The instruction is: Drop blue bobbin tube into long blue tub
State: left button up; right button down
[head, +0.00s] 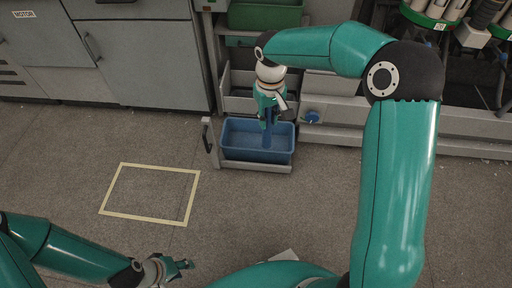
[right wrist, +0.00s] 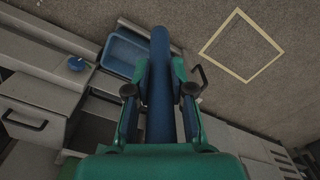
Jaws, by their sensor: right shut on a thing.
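The long blue tub (head: 236,150) sits in a low pulled-out tray at the foot of the machine in the head view. It also shows in the right wrist view (right wrist: 121,56), partly behind the tube. My right gripper (head: 267,115) is above the tub, pointing down. It is shut on the blue bobbin tube (right wrist: 160,80), which hangs from the fingers over the tub's opening (head: 267,136). I cannot tell how far the tube's lower end is from the tub floor. My left gripper (head: 183,265) is low at the bottom left, far from the tub; its fingers are small and unclear.
A green bin (head: 265,15) stands on the shelf above the tub. A round blue object (head: 312,116) lies right of the tub. A yellow taped rectangle (head: 150,217) marks open floor at left. Grey cabinets (head: 140,60) stand behind.

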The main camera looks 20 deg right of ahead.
aim_at(260, 144)
jog(key=u, duration=0.1)
jog(key=k, duration=0.4)
jog(key=z, duration=0.4)
jog(key=i, duration=1.4)
jog(key=u, duration=0.35)
